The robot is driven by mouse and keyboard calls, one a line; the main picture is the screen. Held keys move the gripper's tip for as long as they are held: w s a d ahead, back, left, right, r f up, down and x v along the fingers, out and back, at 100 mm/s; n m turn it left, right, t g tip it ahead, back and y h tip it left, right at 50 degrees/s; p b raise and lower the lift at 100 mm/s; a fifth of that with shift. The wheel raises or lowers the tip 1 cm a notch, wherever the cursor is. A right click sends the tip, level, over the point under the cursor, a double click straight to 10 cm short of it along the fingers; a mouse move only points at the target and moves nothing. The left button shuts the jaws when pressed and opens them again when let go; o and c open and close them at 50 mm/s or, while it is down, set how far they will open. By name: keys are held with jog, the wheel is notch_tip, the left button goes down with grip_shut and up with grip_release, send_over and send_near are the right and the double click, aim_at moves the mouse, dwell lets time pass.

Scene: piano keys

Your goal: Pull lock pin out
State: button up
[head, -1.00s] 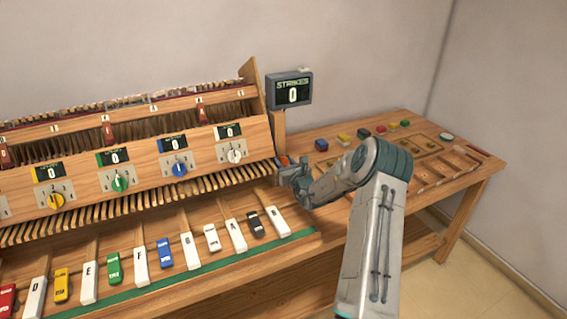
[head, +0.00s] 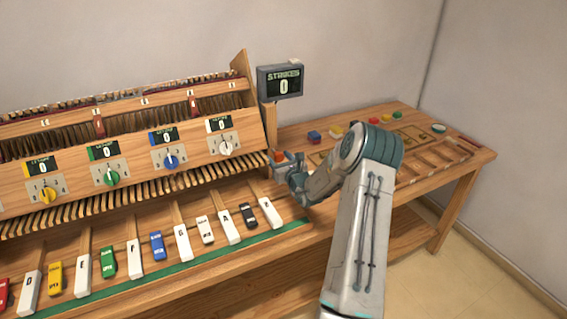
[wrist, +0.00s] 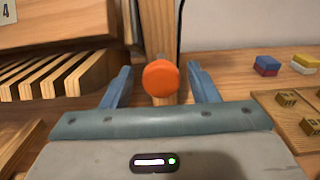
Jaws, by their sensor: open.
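The lock pin appears to be the round orange knob (wrist: 161,78) in the wrist view, in front of a wooden post (wrist: 163,48). My gripper (wrist: 160,80) is open, with one blue finger on each side of the knob and a gap on both sides. In the head view my gripper (head: 284,162) is at the right end of the piano mechanism, with the orange knob (head: 278,155) showing small beside it. The shaft behind the knob is hidden.
The piano's wooden key levers (wrist: 66,74) lie close to the left of my gripper. A strikes display (head: 280,81) reading 0 stands above. The side table (head: 475,155) holds colored blocks and a wooden tray. Lettered keys (head: 182,242) lie in front.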

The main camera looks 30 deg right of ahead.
jog(key=s+b, duration=0.2)
jog(key=s, duration=1.2)
jog(key=shift+a+b, duration=0.25)
jog(key=shift+b, duration=0.1)
jog(key=shift+w, duration=0.1)
jog(key=s+a+r+n+g+y, duration=0.2)
jog(key=a+r+n+g+y, duration=0.2)
jog(key=a+n+y, duration=0.55)
jog(key=s+a+r+n+g+y, duration=0.25)
jog(key=a+n, duration=0.35)
jog(key=a, duration=0.8)
jog(key=s+a+r+n+g+h, duration=0.1)
jog(key=s+a+n+g, duration=0.75)
jog(key=s, duration=0.25)
jog(key=s+d+r+n+h, duration=0.1)
jog(key=s+d+n+h, duration=0.1)
jog(key=s+n+h, duration=0.3)
jog(key=s+d+r+n+h, duration=0.1)
jog(key=s+d+n+h, duration=0.2)
jog(key=s+n+h, duration=0.2)
jog(key=s+n, duration=0.2)
jog(key=shift+s+d+r+n, duration=0.15)
jog(key=shift+d+r+n, duration=0.15)
jog(key=shift+r, duration=0.05)
